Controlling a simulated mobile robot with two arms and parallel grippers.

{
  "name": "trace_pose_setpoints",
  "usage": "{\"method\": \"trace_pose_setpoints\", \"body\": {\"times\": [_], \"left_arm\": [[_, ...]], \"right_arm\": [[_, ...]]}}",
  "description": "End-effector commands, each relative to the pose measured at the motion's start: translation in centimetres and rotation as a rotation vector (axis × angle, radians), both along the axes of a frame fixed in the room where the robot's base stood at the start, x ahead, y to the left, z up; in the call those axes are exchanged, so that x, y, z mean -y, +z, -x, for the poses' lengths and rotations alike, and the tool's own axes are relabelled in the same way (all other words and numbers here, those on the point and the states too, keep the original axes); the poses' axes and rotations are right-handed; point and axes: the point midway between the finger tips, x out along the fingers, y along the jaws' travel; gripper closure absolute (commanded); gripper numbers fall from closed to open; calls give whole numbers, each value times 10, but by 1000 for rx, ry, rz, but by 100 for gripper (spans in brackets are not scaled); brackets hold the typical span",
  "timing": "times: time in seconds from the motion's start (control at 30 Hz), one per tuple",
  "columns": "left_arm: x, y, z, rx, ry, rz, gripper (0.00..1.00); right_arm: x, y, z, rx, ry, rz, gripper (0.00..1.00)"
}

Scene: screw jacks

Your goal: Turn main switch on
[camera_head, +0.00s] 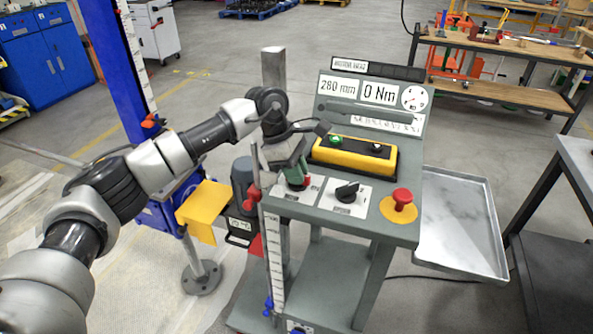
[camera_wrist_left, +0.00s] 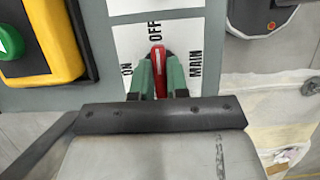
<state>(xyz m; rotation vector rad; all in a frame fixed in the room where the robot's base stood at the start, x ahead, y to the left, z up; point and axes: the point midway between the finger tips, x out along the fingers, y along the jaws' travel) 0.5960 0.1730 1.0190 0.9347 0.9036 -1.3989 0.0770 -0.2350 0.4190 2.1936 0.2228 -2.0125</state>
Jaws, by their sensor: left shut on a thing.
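The main switch (camera_wrist_left: 158,57) is a red knob on a white plate with ON, OFF and MAIN printed on it, seen in the left wrist view. Its white line points up towards the OFF label. My left gripper (camera_wrist_left: 160,78) is shut on the knob, with one green fingertip on each side of it. In the head view my left gripper (camera_head: 296,177) is at the left end of the grey control panel (camera_head: 325,215) and hides most of the switch. My right gripper is not in view.
On the panel are a black rotary knob (camera_head: 347,192), a red emergency button (camera_head: 402,197) and a yellow box (camera_head: 352,158) with a green button. Readouts (camera_head: 360,90) stand behind. A grey tray (camera_head: 462,230) is at the right. A ruler post (camera_head: 273,250) stands at the front left.

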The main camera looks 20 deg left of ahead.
Motion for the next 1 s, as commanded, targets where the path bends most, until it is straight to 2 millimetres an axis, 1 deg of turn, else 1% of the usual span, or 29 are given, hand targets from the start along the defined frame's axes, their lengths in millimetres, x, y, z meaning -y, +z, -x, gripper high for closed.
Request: {"method": "trace_pose_setpoints", "body": {"times": [0.27, 0.47, 0.67, 1.0], "left_arm": [[0, 0, 0, 1, 30, 1, 100], [0, -2, 1, 2, 125, 1, 100], [0, -2, 1, 4, 288, 1, 100], [1, -2, 2, 6, 611, 2, 100]], "right_arm": [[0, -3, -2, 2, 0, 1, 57], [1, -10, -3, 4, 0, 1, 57], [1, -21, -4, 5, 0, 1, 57], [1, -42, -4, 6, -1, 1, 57]]}}
